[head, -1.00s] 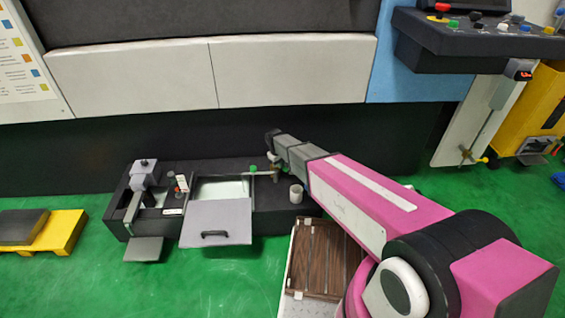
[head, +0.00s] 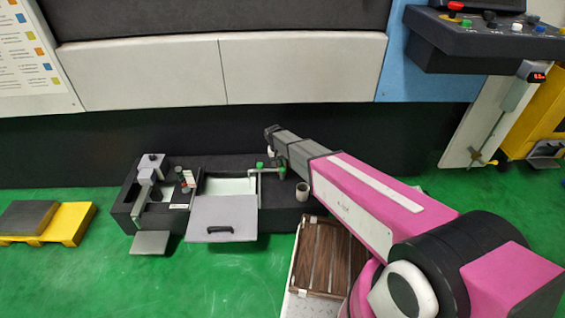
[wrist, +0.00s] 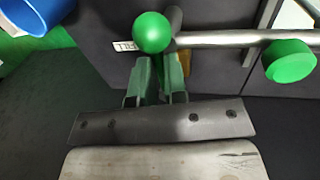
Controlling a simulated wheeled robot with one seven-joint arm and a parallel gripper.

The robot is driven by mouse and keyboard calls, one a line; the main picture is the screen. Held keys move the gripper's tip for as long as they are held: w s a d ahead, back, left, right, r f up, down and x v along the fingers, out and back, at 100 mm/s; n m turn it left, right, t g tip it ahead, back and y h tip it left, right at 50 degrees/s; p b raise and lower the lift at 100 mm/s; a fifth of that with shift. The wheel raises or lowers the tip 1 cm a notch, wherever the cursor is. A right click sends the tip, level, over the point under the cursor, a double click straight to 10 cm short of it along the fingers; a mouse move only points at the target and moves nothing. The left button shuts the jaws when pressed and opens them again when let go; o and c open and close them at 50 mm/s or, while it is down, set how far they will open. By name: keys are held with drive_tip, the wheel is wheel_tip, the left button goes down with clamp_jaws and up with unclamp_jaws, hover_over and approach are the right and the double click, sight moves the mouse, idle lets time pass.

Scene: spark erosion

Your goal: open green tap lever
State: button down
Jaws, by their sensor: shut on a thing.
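In the wrist view a round green knob (wrist: 152,32) sits just beyond my fingertips, beside a bare metal pipe (wrist: 225,38). A second, flatter green cap (wrist: 289,61) is to the right under the pipe. My gripper (wrist: 160,68) has its two green fingers close together at the near side of the round knob, shut on the green tap lever; the held part is mostly hidden between them. In the head view a small green part of the tap (head: 259,165) shows at the right end of the dark bench unit, near my gripper.
The dark unit (head: 285,213) carries an open basin and a grey flap with a black handle (head: 220,229). A small cup (head: 302,191) stands at its right end. A slatted brown crate (head: 325,250) lies in front. A blue-rimmed object (wrist: 35,15) is at upper left in the wrist view.

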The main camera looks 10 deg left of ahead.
drive_tip(key=shift+s+d+f, duration=0.15)
drive_tip(key=shift+s+d, duration=0.05)
drive_tip(key=shift+s, duration=0.25)
drive_tip(key=c, duration=1.2)
unclamp_jaws()
drive_tip(key=shift+o, duration=0.2)
drive_tip(key=shift+w, duration=0.1)
drive_tip(key=shift+a, duration=0.1)
drive_tip(key=shift+r, duration=0.2)
drive_tip(key=shift+a+r, duration=0.1)
drive_tip(key=shift+r, duration=0.2)
wheel_tip(320, 180, up, 10)
drive_tip(key=a, duration=0.1)
drive_tip(key=shift+s+a+f, duration=0.15)
drive_tip(key=shift+s+a, duration=0.1)
drive_tip(key=shift+a, duration=0.15)
